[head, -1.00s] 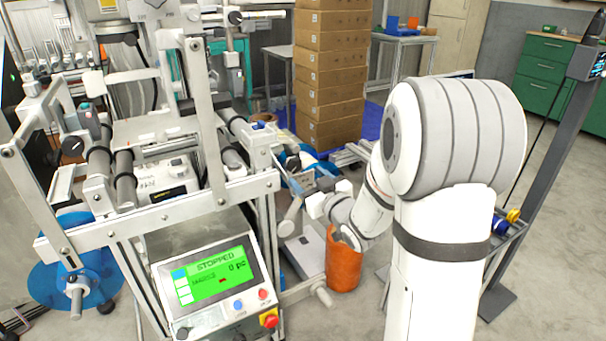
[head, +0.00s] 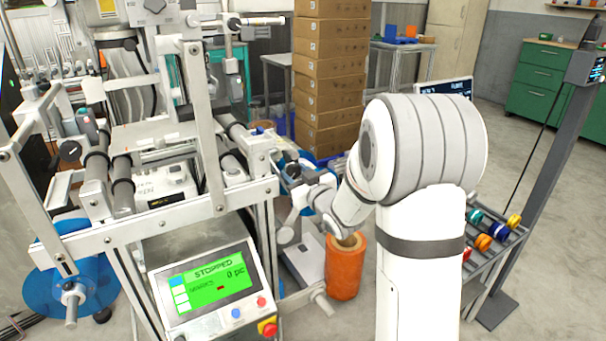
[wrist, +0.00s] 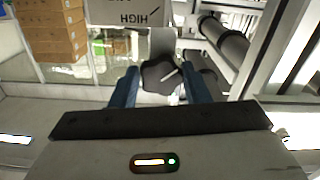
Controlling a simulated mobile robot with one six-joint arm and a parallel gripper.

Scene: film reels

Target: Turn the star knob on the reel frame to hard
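The star knob (wrist: 160,77) is dark, with a white pointer line slanting to the upper right in the wrist view. A pale plate (wrist: 128,14) above it carries the word HIGH, upside down, and a short tick; the rest of its lettering is cut off. My gripper (wrist: 160,82) has its two blue fingers apart, one on each side of the knob, with what look like narrow gaps. In the head view my gripper (head: 291,172) is at the right side of the metal reel frame (head: 165,217). The knob cannot be made out there.
A panel (head: 208,284) reading STOPPED stands at the frame's front. An orange roll (head: 345,268) stands on the floor below my arm. Stacked cartons (head: 328,75) are behind, and a rack of coloured spools (head: 490,238) is at right. Rollers (wrist: 225,40) lie close right of the knob.

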